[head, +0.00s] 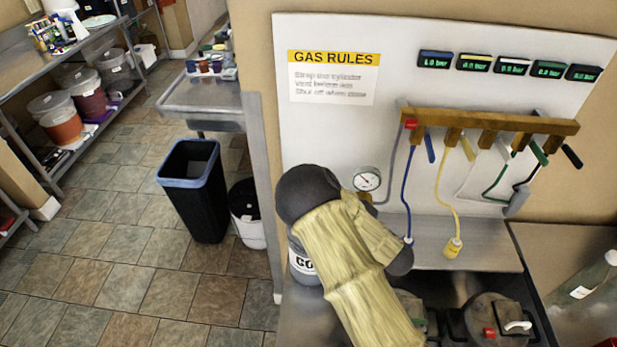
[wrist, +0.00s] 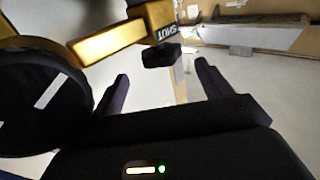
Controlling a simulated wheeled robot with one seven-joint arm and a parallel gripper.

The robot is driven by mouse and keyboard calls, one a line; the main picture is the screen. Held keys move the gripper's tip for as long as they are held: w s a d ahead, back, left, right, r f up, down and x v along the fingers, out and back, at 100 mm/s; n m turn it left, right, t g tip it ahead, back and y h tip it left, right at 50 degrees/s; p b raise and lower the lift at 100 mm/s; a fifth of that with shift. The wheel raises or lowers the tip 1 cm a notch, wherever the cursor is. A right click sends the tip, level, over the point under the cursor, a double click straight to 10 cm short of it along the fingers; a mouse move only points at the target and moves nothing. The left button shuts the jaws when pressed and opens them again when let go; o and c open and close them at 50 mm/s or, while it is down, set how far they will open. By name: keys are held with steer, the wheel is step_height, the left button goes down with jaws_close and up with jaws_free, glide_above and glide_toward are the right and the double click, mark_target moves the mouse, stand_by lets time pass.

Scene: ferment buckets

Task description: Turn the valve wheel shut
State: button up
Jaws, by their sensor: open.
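A gas cylinder (head: 303,262) with a partly hidden "CO" label stands behind my arm in the head view. A round white gauge (head: 367,179) shows above it, beside my arm. No valve wheel can be made out in the head view; my arm covers the cylinder top. In the wrist view my gripper (wrist: 162,70) is open, its two dark fingers apart. Brass fittings (wrist: 110,38) with a tag reading SHUT (wrist: 162,32) and a small black block (wrist: 161,56) show ahead, near the fingertips. A large black disc (wrist: 40,105) with white marks is left of the fingers; I cannot tell if it is the wheel.
A white board carries a gas rules sign (head: 333,78), several small displays and a brass manifold (head: 490,122) with hanging hoses. Lidded pots (head: 497,320) sit at lower right.

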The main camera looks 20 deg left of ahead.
steer(key=p+x, duration=0.4)
steer(key=x, duration=0.5)
steer(key=shift+a, duration=0.2)
steer(key=c, duration=1)
